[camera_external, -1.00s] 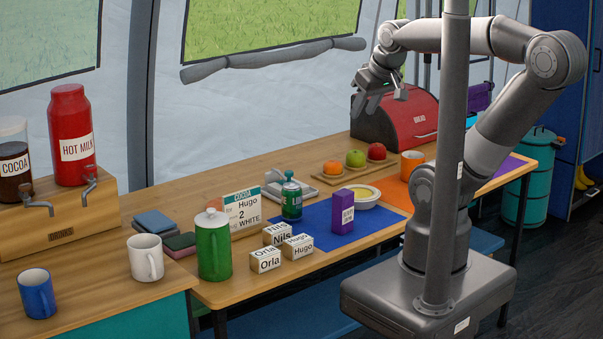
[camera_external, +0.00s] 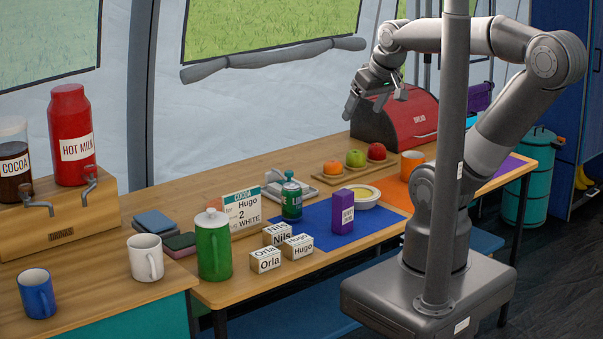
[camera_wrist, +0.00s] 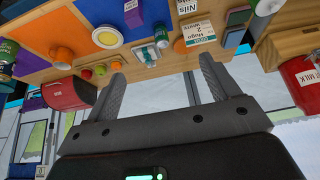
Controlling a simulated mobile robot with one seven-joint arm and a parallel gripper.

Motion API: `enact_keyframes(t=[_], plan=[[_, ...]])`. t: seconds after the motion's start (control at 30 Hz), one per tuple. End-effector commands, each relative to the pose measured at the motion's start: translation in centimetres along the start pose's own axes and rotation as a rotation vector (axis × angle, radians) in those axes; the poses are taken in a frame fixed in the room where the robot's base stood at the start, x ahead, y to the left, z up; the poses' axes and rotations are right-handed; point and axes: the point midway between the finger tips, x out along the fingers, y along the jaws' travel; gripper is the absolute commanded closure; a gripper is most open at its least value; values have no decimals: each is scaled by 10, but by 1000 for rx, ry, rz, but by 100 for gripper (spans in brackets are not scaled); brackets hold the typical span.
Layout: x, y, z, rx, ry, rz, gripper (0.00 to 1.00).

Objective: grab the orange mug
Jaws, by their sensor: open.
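The orange mug (camera_external: 411,163) stands on the orange mat at the right part of the table, partly behind my arm. It also shows at the left in the wrist view (camera_wrist: 62,56). My gripper (camera_external: 362,103) is open and empty, high above the back of the table near the red bread box. In the wrist view its two fingers (camera_wrist: 162,72) are spread wide, with nothing between them. The mug is well apart from the fingers, off to their left in that view. Another orange object (camera_wrist: 180,46) sits by the name card; its shape is unclear.
A red bread box (camera_external: 400,115) and a board with three fruits (camera_external: 355,172) stand behind the mug. A bowl (camera_external: 362,193), purple box (camera_external: 343,212), green can (camera_external: 291,200) and green jug (camera_external: 213,250) stand to its left. White (camera_external: 146,258) and blue mugs (camera_external: 37,294) are far left.

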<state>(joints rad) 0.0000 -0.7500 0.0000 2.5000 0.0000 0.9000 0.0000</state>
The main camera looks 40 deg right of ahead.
Motion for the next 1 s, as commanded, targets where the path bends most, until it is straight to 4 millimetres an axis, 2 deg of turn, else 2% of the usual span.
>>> enact_keyframes(t=[0.03, 0.17, 0.47, 0.57, 0.67, 0.87, 1.0], plan=[[0, 0, 0, 0, 0, 0, 15], [0, 0, 0, 0, 0, 0, 4], [1, 2, -4, 28, -4, 0, 4], [4, 7, -18, 117, -18, -2, 4], [10, 18, -40, 273, -39, -2, 4], [32, 55, -92, 651, -77, 2, 4], [52, 89, -123, 918, -98, 11, 4]])
